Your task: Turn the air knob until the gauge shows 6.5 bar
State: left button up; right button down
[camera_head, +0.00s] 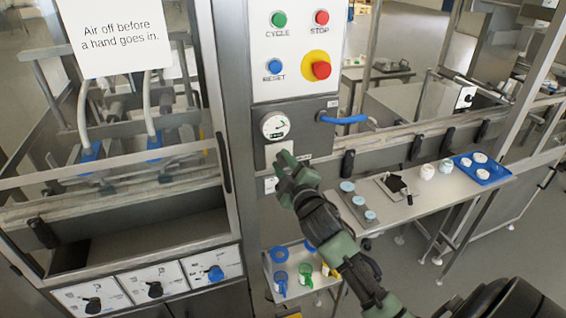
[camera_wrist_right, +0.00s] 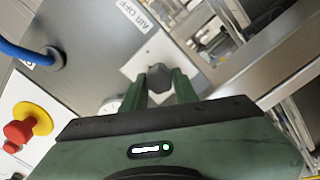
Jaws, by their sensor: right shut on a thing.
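The round white air gauge (camera_head: 275,125) is on the grey panel below the button box. Its dark needle shows, but the reading is too small to make out. In the right wrist view only the gauge's edge (camera_wrist_right: 110,104) shows behind my gripper. My right gripper (camera_head: 282,163) is at the panel just below the gauge. In the right wrist view its green fingers are on either side of the dark grey air knob (camera_wrist_right: 160,76), shut on it, in front of a pale plate. My left gripper is not in view.
A blue-handled lever (camera_head: 345,118) sticks out right of the gauge. The red emergency button (camera_head: 321,69) is above, also in the wrist view (camera_wrist_right: 18,131). An "AIR OFF" label (camera_wrist_right: 135,14) is near the knob. A shelf (camera_head: 425,192) with small pots is at right.

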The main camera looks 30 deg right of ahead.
jog(key=shift+f+m, duration=0.1)
jog(key=shift+m, duration=0.3)
jog(key=c, duration=1.1)
grip_release()
jog(key=b+v, duration=0.2)
jog(key=v, duration=0.6)
jog(key=shift+d, duration=0.15)
